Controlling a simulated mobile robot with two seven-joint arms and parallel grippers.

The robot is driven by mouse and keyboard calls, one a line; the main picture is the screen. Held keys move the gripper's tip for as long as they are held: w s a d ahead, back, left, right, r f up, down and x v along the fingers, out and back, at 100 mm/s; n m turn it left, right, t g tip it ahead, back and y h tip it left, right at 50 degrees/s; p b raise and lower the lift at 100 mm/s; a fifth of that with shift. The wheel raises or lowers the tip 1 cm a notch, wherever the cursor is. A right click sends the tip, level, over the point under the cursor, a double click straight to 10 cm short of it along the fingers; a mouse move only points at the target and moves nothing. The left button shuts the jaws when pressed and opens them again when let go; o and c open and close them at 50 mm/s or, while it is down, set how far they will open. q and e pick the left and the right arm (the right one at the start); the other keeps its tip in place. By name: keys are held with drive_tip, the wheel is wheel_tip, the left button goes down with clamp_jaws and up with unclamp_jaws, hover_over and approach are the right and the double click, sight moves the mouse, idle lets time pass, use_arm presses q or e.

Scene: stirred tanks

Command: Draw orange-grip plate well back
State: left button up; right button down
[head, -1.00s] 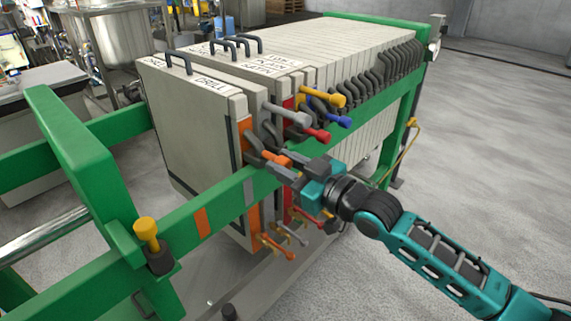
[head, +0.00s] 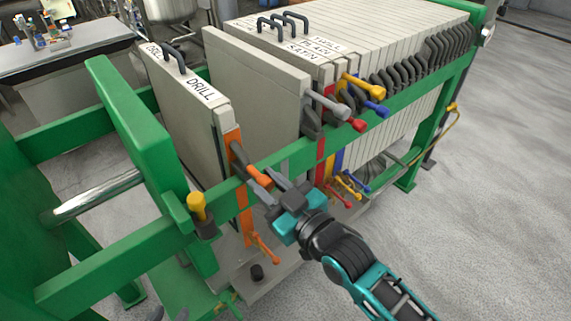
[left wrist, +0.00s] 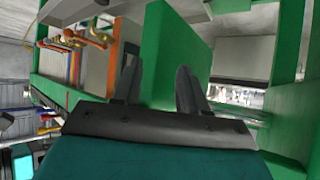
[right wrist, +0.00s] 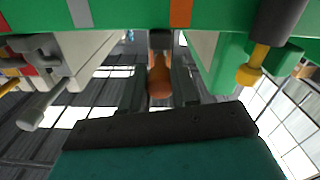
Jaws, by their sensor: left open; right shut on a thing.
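The orange-grip plate (head: 190,125), a pale plate labelled DRILL with an orange edge strip, hangs upright between the green rails, apart from the plate pack. My right gripper (head: 266,186) is shut on its upper orange grip (head: 258,177). The grip (right wrist: 159,84) also shows between the fingers in the right wrist view. A lower orange handle (head: 266,252) hangs free below the rail. My left gripper (left wrist: 160,84) is open and empty in the left wrist view, with a green upright behind it. I cannot make it out clearly in the head view.
The grey-grip plate (head: 255,80) fronts the remaining pack, with a clear gap before the DRILL plate. A green end plate (head: 135,140) stands to the left, with some room between. A yellow-topped post (head: 197,206) sits on the near rail. An orange rail mark (right wrist: 181,12) is near the held grip.

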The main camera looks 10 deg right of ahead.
drive_tip(key=shift+s+a+p, duration=0.15)
drive_tip(key=shift+s+a, duration=0.2)
drive_tip(key=shift+a, duration=0.2)
drive_tip(key=shift+s+a+p, duration=0.15)
drive_tip(key=shift+s+a, duration=0.15)
drive_tip(key=shift+a, duration=0.2)
drive_tip(key=c, duration=0.9)
unclamp_jaws()
drive_tip(key=shift+o, duration=0.3)
drive_tip(key=shift+d, duration=0.1)
drive_tip(key=v, duration=1.2)
drive_tip(key=shift+s+d, duration=0.2)
drive_tip(key=shift+s, duration=0.15)
